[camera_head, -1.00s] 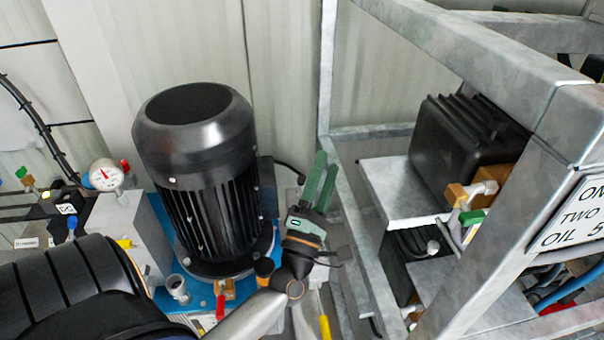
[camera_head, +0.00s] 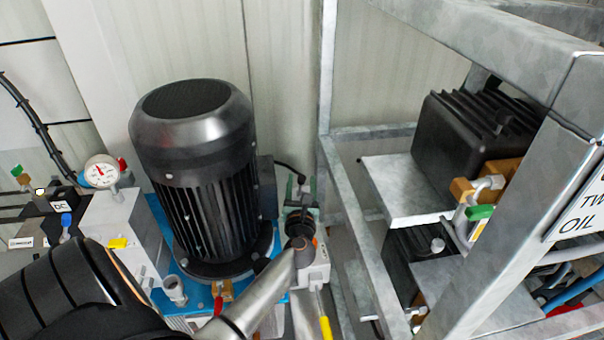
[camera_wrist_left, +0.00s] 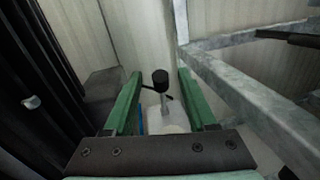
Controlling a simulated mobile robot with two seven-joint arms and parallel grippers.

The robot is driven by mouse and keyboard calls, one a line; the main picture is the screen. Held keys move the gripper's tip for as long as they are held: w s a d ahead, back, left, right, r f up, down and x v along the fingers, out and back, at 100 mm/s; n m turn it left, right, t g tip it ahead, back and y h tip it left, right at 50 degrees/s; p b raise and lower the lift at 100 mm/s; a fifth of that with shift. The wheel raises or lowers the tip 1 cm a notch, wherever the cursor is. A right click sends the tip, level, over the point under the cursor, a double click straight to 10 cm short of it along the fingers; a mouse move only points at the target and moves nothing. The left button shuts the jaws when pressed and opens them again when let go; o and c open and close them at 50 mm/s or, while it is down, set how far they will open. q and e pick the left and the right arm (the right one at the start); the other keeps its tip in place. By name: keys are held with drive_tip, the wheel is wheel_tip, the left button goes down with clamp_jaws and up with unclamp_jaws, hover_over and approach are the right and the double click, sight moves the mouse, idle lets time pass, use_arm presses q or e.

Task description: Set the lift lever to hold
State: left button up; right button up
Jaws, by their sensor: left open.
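A short lever with a black knob (camera_wrist_left: 160,77) stands upright on a pale block (camera_wrist_left: 168,122) in the left wrist view; I take it for the lift lever. My left gripper (camera_head: 300,184) is open, with its green fingers (camera_wrist_left: 126,104) on either side of the lever in that view. The knob shows between the fingertips, apart from both. I cannot tell how deep it sits between them. In the head view my wrist hides the lever, and the pale block (camera_head: 319,268) shows beside the wrist. My right gripper is not in view.
A large black motor (camera_head: 195,180) stands just left of my gripper. A galvanised frame (camera_head: 345,225) rises close on the right, holding black units (camera_head: 465,140). A yellow handle (camera_head: 325,327), a red handle (camera_head: 218,305) and a gauge (camera_head: 101,172) are nearby.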

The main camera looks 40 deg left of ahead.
use_arm(q)
drive_tip(key=b+x, duration=0.1)
drive_tip(key=x, duration=0.4)
clamp_jaws()
idle(0.4)
idle(1.0)
